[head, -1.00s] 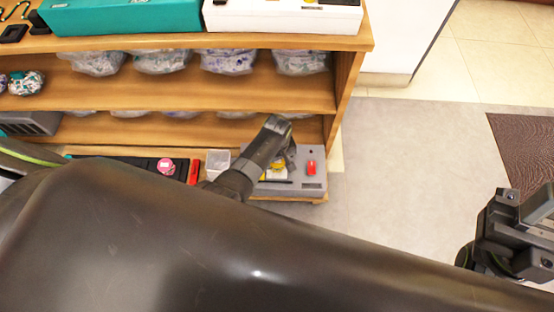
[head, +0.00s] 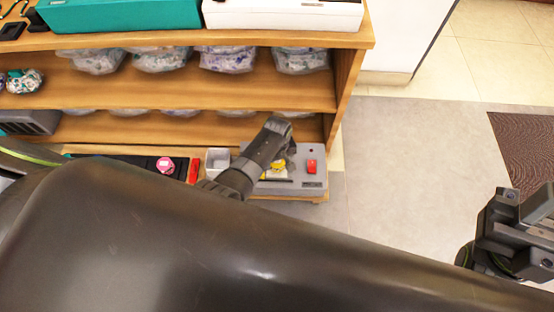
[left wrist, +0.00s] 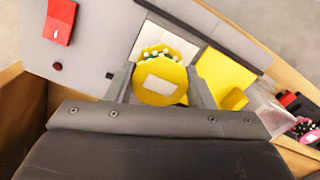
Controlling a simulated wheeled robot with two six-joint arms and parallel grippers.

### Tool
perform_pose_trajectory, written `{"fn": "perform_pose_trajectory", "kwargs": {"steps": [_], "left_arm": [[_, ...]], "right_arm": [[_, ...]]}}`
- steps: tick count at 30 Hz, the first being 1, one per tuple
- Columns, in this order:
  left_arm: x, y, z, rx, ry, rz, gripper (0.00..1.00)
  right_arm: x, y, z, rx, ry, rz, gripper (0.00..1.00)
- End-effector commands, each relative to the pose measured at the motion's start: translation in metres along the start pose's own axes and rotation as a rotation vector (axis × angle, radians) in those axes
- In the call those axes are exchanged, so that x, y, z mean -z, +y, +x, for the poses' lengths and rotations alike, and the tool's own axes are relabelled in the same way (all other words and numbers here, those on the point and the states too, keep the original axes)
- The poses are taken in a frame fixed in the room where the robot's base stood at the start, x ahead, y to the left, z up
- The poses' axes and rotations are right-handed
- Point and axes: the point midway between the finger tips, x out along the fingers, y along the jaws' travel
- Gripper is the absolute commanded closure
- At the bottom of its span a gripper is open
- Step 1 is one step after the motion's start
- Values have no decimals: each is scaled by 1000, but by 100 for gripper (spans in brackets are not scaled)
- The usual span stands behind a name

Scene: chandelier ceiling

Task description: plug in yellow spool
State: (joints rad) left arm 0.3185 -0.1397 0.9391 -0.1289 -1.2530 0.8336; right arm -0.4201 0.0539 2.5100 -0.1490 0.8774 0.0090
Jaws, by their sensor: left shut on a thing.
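The yellow spool (left wrist: 159,80) has a pale label on its round face and sits between the two fingers of my left gripper (left wrist: 160,84). In the head view, my left gripper (head: 283,150) is over the grey unit (head: 313,178) on the lowest shelf, and a bit of yellow (head: 278,166) shows beside it. In the left wrist view, the spool is over a white patch (left wrist: 182,46) beside a flat yellow panel (left wrist: 222,72) on the unit. The spool's underside is hidden, so I cannot tell whether it is seated. My right gripper (head: 512,232) is at the right edge, far from the unit.
A red switch (head: 312,166) is on the unit. A small clear box (head: 217,160), a pink round item (head: 165,166) and a red item (head: 194,170) are to its left. The wooden shelf above (head: 200,88) holds wrapped bundles.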

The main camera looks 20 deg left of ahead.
Motion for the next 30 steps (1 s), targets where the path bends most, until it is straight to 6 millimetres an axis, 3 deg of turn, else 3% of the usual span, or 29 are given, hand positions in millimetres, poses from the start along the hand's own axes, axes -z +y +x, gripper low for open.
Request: {"fn": "perform_pose_trajectory", "kwargs": {"steps": [7,8,13,19,24,30], "left_arm": [[0,0,1,0,1,0,76],[0,0,1,0,1,0,51],[0,0,1,0,0,0,28],[0,0,1,0,0,0,26],[0,0,1,0,0,0,8],[0,0,1,0,0,0,8]], "right_arm": [[0,0,-1,0,0,0,64],[0,0,-1,0,0,0,64],[0,0,-1,0,0,0,64],[0,0,-1,0,0,0,64],[0,0,-1,0,0,0,64],[0,0,-1,0,0,0,64]]}}
